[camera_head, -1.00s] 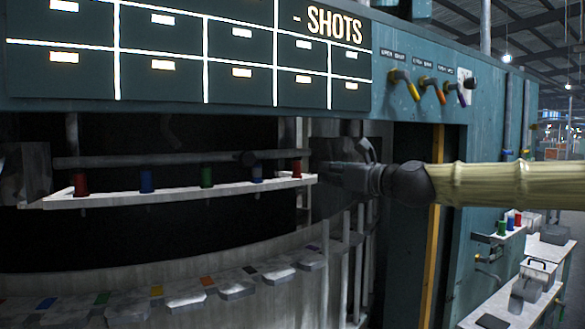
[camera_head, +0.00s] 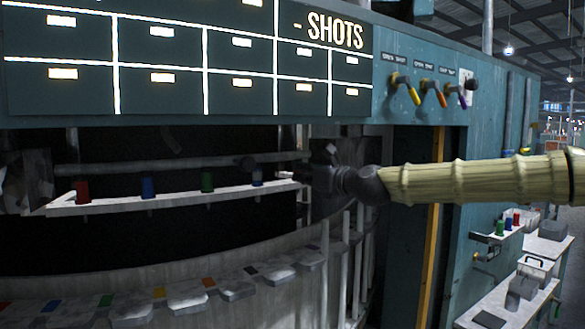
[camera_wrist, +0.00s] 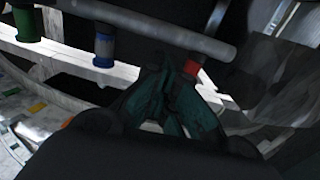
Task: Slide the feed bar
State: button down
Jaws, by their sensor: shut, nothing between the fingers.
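A long white bar (camera_head: 115,204), which looks like the feed bar, runs across the dark opening and carries coloured spools. A red spool (camera_head: 82,191), a blue one (camera_head: 148,187) and a green one (camera_head: 207,181) stand on it. My gripper (camera_head: 308,175) is at the bar's right end, its fingers shut with nothing between them. In the wrist view the fingers (camera_wrist: 172,112) lie close beside a red spool (camera_wrist: 191,68), partly hidden by them; I cannot tell whether they touch. The white bar (camera_wrist: 62,50) passes behind them.
A grey rail (camera_head: 130,161) runs behind and above the bar; it crosses close above my fingers in the wrist view (camera_wrist: 150,25). Upright grey posts (camera_head: 346,250) stand below my gripper. A curved row of pale blocks (camera_head: 187,296) lies beneath. Coloured levers (camera_head: 433,93) are at upper right.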

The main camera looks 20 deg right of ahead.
aim_at(282, 181)
jog(key=shift+p+x, duration=0.85)
jog(key=shift+x, duration=1)
jog(key=b+x, duration=0.2)
jog(key=x, duration=0.1)
jog(key=b+x, duration=0.1)
jog(key=x, duration=0.1)
jog(key=shift+w+d+f, duration=0.2)
jog(key=shift+w+f, duration=0.05)
jog(key=shift+w, duration=0.15)
jog(key=shift+w+a+r, duration=0.1)
jog(key=shift+w+r, duration=0.05)
jog(key=shift+w, duration=0.4)
jog(key=shift+s+r, duration=0.1)
jog(key=shift+r, duration=0.05)
jog(key=shift+b, duration=0.3)
